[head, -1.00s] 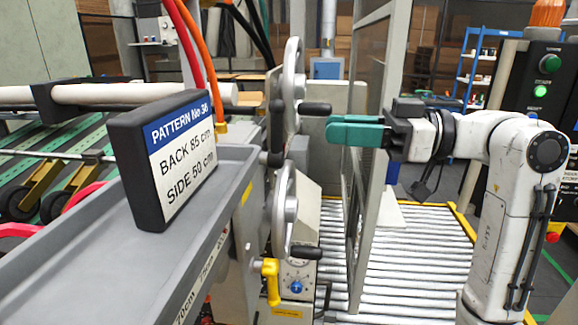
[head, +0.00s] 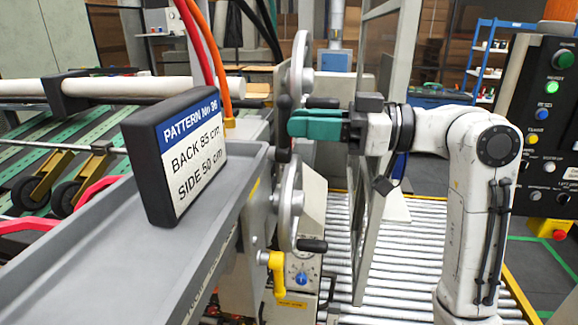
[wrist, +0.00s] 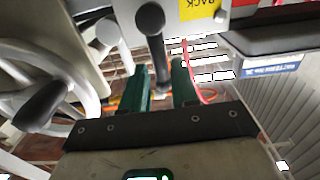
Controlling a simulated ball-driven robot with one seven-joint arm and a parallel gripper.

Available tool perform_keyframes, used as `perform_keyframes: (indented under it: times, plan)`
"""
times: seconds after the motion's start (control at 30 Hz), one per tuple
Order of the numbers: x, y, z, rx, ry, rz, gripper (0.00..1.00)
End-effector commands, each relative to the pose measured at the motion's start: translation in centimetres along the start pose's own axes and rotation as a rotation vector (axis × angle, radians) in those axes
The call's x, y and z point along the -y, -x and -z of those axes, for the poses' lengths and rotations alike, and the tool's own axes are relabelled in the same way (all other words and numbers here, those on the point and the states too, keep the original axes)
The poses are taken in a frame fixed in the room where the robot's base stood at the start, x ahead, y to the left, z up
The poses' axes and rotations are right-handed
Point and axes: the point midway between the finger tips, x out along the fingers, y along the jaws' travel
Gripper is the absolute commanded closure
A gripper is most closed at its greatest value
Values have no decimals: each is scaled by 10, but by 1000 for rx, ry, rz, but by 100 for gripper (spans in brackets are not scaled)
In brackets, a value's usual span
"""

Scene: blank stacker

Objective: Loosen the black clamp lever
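The black clamp lever (head: 284,104) stands on the side of the machine, left of the upper handwheel's rim, with a rounded black end. Its middle is partly hidden behind my fingertips in the head view. In the wrist view the lever (wrist: 157,50) runs from a round end down toward the gap between my fingers. My gripper (head: 292,123) has green fingers pointing left at the lever. In the wrist view my gripper (wrist: 163,82) is open, with a finger on each side of the lever's lower part. Whether either finger touches it I cannot tell.
Two grey handwheels, the upper (head: 299,72) and the lower (head: 290,205), with black handles, sit close to my gripper. A yellow lever (head: 276,272) is below. A pattern sign (head: 185,165) stands on the grey tray (head: 85,270). A metal-framed panel (head: 368,215) stands beside my arm.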

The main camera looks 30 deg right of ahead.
Motion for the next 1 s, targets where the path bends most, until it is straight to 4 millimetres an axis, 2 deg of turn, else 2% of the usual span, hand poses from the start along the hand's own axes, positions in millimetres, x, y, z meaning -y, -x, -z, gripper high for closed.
perform_keyframes:
  times: [0.37, 1.0]
  plan:
    - [1, -23, -1, 0, 11, 0, 71]
    - [21, -22, -8, 1, 396, 2, 71]
